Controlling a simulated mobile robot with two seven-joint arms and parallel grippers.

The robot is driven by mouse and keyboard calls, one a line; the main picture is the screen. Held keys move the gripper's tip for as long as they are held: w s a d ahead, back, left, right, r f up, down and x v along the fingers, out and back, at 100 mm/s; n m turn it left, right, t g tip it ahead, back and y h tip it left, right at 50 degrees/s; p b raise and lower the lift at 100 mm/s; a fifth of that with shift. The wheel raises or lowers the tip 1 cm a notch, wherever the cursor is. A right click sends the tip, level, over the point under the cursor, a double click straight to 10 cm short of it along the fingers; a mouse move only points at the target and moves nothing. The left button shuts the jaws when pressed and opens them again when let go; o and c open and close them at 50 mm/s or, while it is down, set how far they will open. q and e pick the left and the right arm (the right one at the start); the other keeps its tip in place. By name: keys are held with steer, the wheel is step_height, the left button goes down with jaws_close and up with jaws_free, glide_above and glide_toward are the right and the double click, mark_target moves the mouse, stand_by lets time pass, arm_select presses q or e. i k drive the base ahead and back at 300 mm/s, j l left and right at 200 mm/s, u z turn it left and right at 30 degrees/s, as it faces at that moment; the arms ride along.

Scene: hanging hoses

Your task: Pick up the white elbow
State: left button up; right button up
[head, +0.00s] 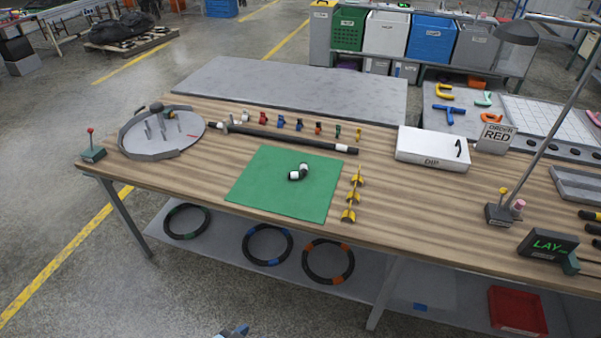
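A short curved elbow (299,172), black with white ends, lies on the green mat (262,193) on the wooden table. Nothing touches it but the mat. A small grey and blue part (234,331) pokes in at the bottom edge, left of the middle. It looks like the tip of my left gripper, well short of the table; its fingers cannot be made out. My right gripper is not in view.
A round grey fixture (160,131) stands at left, a white "DIP" box (432,149) at right. A lamp (500,213) and "LAY" sign (547,245) stand farther right.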

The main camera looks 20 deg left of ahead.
mark_target(303, 168)
steer(key=i+j+z, duration=0.25)
steer(key=j, duration=0.15)
steer(key=i+j+z, duration=0.1)
steer(key=j+z, duration=0.15)
steer(key=j, duration=0.15)
steer(key=i+j+z, duration=0.1)
steer(key=j+z, duration=0.2)
steer(key=j, duration=0.2)
steer(key=i+j+z, duration=0.1)
steer(key=j+z, duration=0.15)
steer(key=j, duration=0.2)
